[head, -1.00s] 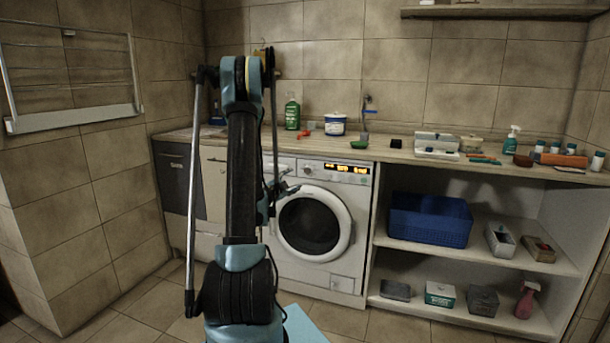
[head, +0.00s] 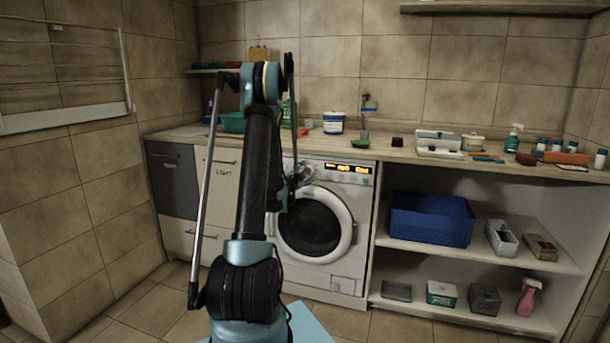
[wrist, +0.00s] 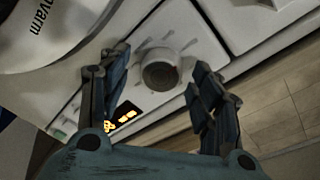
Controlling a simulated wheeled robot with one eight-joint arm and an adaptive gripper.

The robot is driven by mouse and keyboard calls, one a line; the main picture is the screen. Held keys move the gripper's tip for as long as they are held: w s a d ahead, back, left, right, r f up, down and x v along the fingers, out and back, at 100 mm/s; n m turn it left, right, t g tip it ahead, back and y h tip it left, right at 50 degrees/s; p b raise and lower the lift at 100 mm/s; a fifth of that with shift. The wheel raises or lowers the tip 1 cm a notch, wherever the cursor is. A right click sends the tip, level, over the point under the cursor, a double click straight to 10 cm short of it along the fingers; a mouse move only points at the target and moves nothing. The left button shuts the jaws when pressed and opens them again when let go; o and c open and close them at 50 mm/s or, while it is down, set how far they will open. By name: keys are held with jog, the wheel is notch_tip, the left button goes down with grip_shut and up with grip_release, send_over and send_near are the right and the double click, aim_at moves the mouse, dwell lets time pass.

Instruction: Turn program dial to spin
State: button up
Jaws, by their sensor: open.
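The program dial (wrist: 160,72) is a round grey knob on the white control panel, seen in the wrist view between my open fingers. My gripper (wrist: 158,88) is open, with one finger on each side of the dial; I cannot tell whether either touches it. In the head view the washing machine (head: 345,255) stands under the counter, and my gripper (head: 297,178) is at the left part of its panel. The arm hides the dial there. The lit display (wrist: 118,118) shows orange characters, too small to read. Marks ring the dial, but their words are unreadable.
The round door (head: 310,225) of the machine is shut below the panel. The counter (head: 385,152) above holds a white-and-blue tub (head: 333,124), a green scoop (head: 359,144) and other items. Open shelves with a blue basket (head: 430,220) stand to the right.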

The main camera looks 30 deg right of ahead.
jog(key=shift+w, duration=0.1)
jog(key=c, duration=1.1)
jog(key=shift+o, duration=0.2)
jog(key=shift+m, duration=0.4)
jog(key=m, duration=0.3)
jog(key=m+y, duration=0.1)
jog(key=m, duration=0.3)
jog(key=shift+r+m, duration=0.1)
jog(key=shift+m, duration=0.3)
jog(key=o, duration=1.1)
jog(key=shift+c, duration=0.2)
